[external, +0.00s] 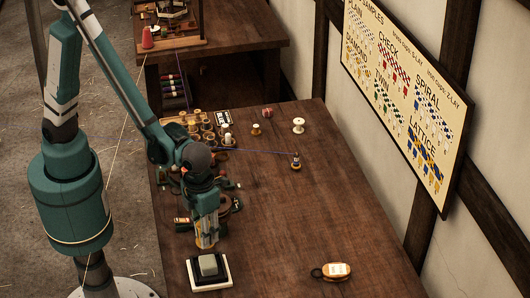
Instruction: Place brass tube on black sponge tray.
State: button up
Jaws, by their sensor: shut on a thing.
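My gripper (207,240) points down near the front left of the table. It is shut on a small amber-coloured piece between its fingers, which looks like the brass tube; the fingers hide most of it. Just below stands a square tray (212,288) with a pale rim, a black inside and a grey block in its middle; it looks like the black sponge tray. My fingertips are close above the block's far side. I cannot tell whether the held piece touches it.
An orange tag-like object (331,270) lies at the front right. Several spools and small cylinders (208,127) stand at the back left. Dark round items (230,203) lie right beside my gripper. A blue line runs to a small bottle-like thing (296,162). The table's middle right is clear.

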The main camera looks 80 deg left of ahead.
jog(key=shift+f, duration=1.7)
jog(key=shift+f, duration=0.1)
jog(key=shift+f, duration=1.95)
jog(key=shift+f, duration=0.15)
jog(key=o, duration=1)
jog(key=shift+r, duration=0.25)
jog(key=shift+r, duration=5.9)
